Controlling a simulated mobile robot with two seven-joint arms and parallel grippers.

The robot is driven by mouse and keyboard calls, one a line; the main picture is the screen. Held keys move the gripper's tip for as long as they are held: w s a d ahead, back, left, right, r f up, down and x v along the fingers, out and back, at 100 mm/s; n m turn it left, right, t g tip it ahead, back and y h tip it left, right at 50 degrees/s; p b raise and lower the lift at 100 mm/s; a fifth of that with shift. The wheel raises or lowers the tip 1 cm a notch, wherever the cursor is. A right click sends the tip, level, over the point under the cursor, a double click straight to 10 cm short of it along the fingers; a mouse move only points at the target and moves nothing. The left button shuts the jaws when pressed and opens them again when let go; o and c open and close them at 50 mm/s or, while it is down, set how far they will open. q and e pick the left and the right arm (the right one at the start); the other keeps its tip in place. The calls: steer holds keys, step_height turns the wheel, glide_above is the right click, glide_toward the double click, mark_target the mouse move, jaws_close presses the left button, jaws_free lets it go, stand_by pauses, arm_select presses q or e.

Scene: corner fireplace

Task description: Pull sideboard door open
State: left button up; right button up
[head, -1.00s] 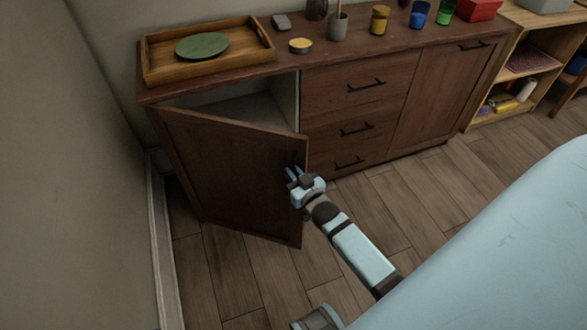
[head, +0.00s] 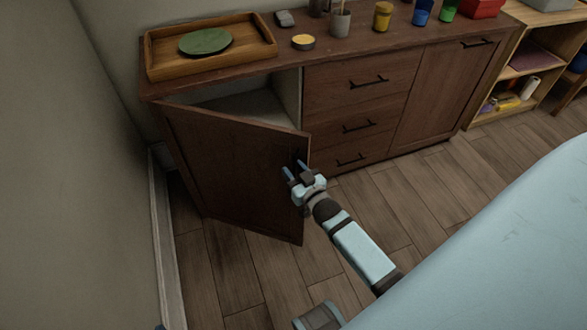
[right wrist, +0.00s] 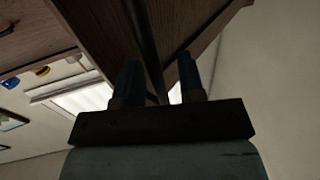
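The sideboard (head: 345,85) is dark brown wood against the wall. Its left door (head: 225,170) stands partly open, swung out toward me, with the dark interior (head: 240,105) showing above it. My right gripper (head: 295,169) is at the door's free edge, near its dark handle. In the right wrist view the handle bar (right wrist: 150,50) runs between the two blue fingers (right wrist: 158,82), which are apart with gaps beside the bar. The gripper looks open around the handle, not clamped. My left gripper is not in view.
A wall (head: 70,180) is close on the left. Wooden floor (head: 225,270) is clear before the door. A light blue surface (head: 480,250) fills the lower right.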

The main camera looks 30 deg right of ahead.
steer(key=s+p, duration=0.1)
steer(key=s, duration=1.2)
steer(key=shift+s+a+p, duration=0.3)
steer(key=shift+p, duration=0.05)
